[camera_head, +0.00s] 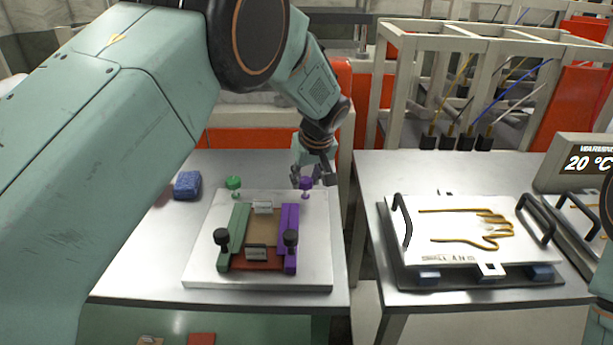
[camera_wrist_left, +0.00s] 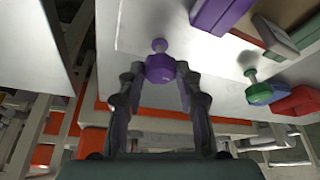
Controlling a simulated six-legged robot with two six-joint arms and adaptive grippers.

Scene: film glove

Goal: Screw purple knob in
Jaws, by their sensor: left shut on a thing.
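The purple knob (camera_head: 306,183) stands at the back right of the white board (camera_head: 205,262), behind the purple bar (camera_head: 291,225) of the fixture. My left gripper (camera_head: 314,182) comes down to it from behind. In the left wrist view the purple knob (camera_wrist_left: 160,68) sits between the two fingertips of my left gripper (camera_wrist_left: 162,78), which are shut on its head. Its thin stem points away from the gripper toward the board. Whether the stem is seated in the board is hard to tell. My right gripper is not in view.
A green knob (camera_head: 233,184) stands at the back left, behind the green bar (camera_head: 238,232). Two black knobs stand at the fixture's front. A blue sponge (camera_head: 187,185) lies left of the board. A glove-outline plate (camera_head: 470,228) with black handles is on the right table.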

